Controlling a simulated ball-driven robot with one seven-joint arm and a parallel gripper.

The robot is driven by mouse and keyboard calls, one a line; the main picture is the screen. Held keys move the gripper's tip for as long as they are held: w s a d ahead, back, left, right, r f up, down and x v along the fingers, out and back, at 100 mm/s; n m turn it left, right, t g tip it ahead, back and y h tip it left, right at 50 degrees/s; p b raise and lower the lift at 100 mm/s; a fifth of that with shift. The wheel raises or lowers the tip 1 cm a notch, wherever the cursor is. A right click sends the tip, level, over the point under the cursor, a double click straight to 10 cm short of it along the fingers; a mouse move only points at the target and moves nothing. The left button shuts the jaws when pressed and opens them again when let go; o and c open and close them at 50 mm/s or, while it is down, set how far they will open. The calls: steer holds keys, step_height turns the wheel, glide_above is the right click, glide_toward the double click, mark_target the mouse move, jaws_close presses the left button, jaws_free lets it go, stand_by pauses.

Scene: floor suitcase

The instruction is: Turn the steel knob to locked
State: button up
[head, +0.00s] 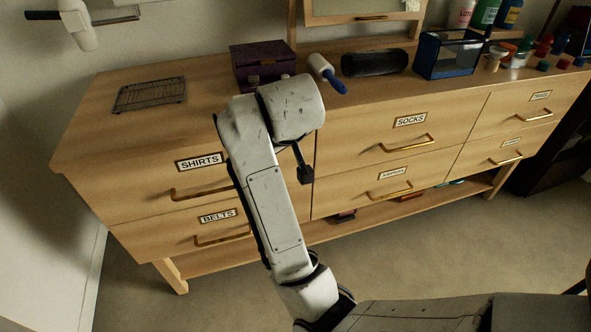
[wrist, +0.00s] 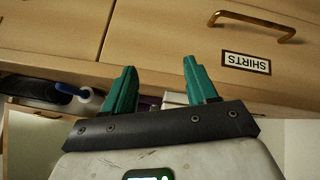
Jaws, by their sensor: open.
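I cannot make out the steel knob for certain in either view. A dark purple box (head: 262,60) stands at the back of the dresser top, with small greyish fittings low on its front, too small to identify. My arm partly covers its lower front. My gripper (wrist: 160,78) has two teal fingers spread apart with nothing between them. In the wrist view it is in front of the dresser, near the SHIRTS label (wrist: 247,62), and a sliver of purple shows between and behind the fingers. In the head view my arm hides the fingers.
The wooden dresser (head: 130,150) has several closed drawers with protruding brass handles (head: 405,142). On top are a wire rack (head: 150,94), a white-and-blue roller (head: 327,73), a black cylinder (head: 374,62), a blue bin (head: 447,54) and bottles (head: 486,12). The dresser top's left front is clear.

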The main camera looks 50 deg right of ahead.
steer(key=s+a+f+n+g+y+p, duration=0.1)
steer(key=s+a+f+p, duration=0.1)
steer(key=s+f, duration=0.3)
steer(key=shift+s+f+n+p, duration=0.2)
steer(key=shift+f+n+p, duration=0.15)
steer(key=shift+p, duration=0.5)
steer(key=shift+a, duration=0.1)
steer(key=shift+c, duration=0.2)
